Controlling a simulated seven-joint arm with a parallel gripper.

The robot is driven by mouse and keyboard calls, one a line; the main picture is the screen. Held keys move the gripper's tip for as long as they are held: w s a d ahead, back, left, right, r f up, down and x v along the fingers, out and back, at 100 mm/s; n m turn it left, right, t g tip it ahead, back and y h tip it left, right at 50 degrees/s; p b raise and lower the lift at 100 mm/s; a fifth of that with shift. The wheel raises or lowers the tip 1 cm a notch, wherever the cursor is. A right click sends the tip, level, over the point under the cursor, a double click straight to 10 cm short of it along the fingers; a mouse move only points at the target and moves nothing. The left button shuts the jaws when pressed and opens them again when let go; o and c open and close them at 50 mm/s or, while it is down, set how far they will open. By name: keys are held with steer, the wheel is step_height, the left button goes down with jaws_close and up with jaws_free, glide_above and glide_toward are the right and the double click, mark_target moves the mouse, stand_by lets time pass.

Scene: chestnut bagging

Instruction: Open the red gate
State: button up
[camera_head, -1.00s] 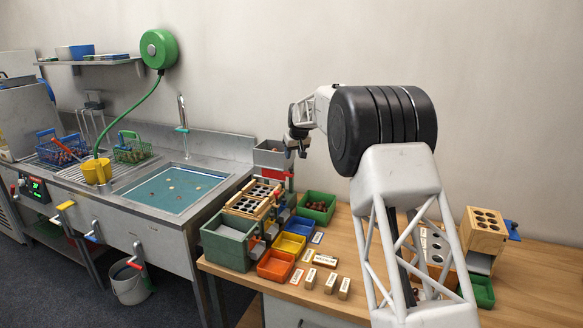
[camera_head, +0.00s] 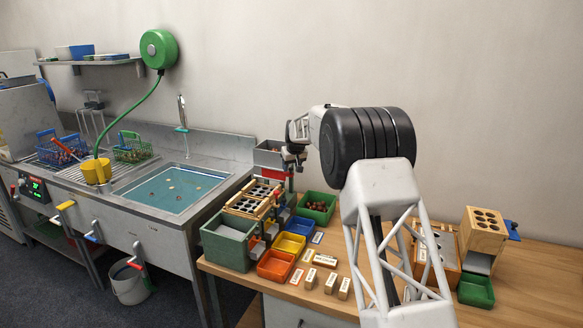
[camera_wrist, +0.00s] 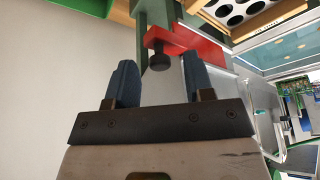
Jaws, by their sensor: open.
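The red gate (camera_wrist: 193,46) shows in the wrist view as a red plate on a green-grey post, with a dark round knob (camera_wrist: 160,62) on its near end. My gripper (camera_wrist: 157,72) is open, with one blue-grey finger on each side of the knob in the picture. I cannot tell whether the knob is between the fingertips or just beyond them. In the head view, my gripper (camera_head: 292,157) is at the grey bin behind the wooden sorter; the red gate (camera_head: 274,174) shows just below and left of it, partly hidden.
The grey bin (camera_head: 267,152) stands close to my gripper. The wooden sorter (camera_head: 250,205) is in front of it. A green tray (camera_head: 331,203) with chestnuts, a blue-yellow-orange row of trays (camera_head: 276,264) and small labelled blocks (camera_head: 330,284) crowd the table. A wash sink (camera_head: 172,188) is left.

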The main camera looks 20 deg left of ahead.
steer(key=shift+f, duration=0.15)
steer(key=shift+c, duration=0.4)
jaws_close()
steer(key=shift+d, duration=2.45)
steer(key=shift+w, duration=0.1)
steer(key=shift+o, duration=0.4)
jaws_free()
steer(key=v, duration=0.7)
steer(key=shift+r, duration=0.35)
steer(key=shift+d, duration=0.1)
